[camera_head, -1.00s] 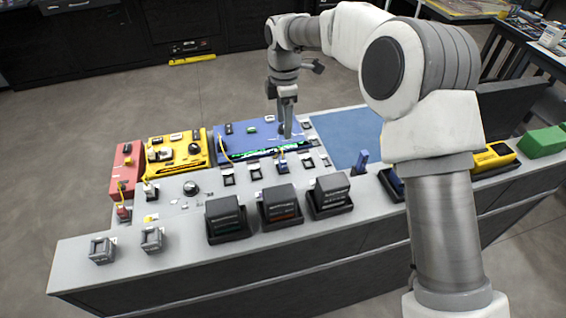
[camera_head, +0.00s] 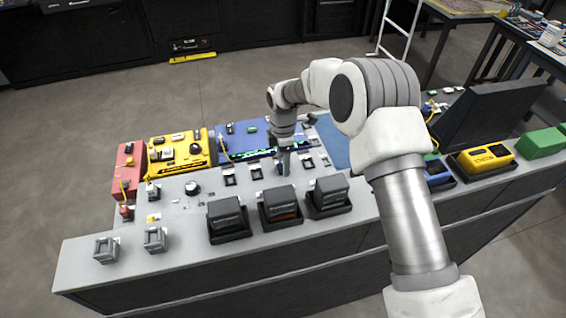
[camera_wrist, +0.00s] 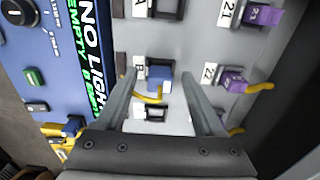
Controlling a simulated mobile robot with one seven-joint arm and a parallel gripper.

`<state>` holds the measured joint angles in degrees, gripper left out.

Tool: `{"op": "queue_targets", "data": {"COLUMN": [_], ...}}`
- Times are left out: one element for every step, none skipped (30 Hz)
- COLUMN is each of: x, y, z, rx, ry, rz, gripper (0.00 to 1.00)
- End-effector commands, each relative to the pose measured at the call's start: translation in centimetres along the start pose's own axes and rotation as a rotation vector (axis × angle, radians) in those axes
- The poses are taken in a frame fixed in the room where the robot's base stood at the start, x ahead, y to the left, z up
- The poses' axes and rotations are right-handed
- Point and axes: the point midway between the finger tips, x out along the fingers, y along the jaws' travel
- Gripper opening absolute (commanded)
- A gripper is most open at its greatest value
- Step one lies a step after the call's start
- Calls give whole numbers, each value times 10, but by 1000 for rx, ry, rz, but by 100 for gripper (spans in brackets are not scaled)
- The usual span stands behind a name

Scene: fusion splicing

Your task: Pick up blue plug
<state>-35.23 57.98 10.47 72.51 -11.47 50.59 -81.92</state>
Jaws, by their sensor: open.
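The blue plug (camera_wrist: 160,82) sits in a socket on the grey panel in the wrist view. A yellow cable comes out of its lower side. My gripper (camera_wrist: 158,74) is open, with one finger on each side of the plug. Whether the fingers touch it cannot be told. In the head view my gripper (camera_head: 284,172) points down over the bench's row of sockets, and the arm mostly hides the plug there.
Purple plugs (camera_wrist: 232,82) stand in sockets to the right. The blue box (camera_wrist: 55,75) with a lit display lies to the left and bears another blue plug (camera_wrist: 72,128). Dark devices (camera_head: 279,208) stand along the bench's near side, and a yellow box (camera_head: 178,152) lies left.

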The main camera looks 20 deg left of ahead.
Motion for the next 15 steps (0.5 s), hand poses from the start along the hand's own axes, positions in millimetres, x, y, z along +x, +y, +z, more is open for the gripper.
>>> {"op": "queue_targets", "data": {"x": [2, 2, 2, 2, 2, 2, 2, 2, 2, 2, 2, 2, 2, 2, 2], "y": [0, 0, 1, 1, 1, 1, 1, 1, 0, 0, 0, 0, 0, 0, 0], "z": [0, 0, 0, 0, 0, 0, 0, 0, 0, 0, 0, 0, 0, 0, 0], "rx": [0, 0, 0, 0, 0, 0, 0, 0, 0, 0, 0, 0, 0, 0, 0], "ry": [0, 0, 0, 0, 0, 0, 0, 0, 0, 0, 0, 0, 0, 0, 0], "rz": [1, 2, 2, 2, 2, 2, 2, 2, 2, 2, 2, 2, 2, 2, 2], "gripper": [70, 70, 70, 70, 70, 70, 70, 68, 61, 56, 50, 43, 38, 32, 25]}}
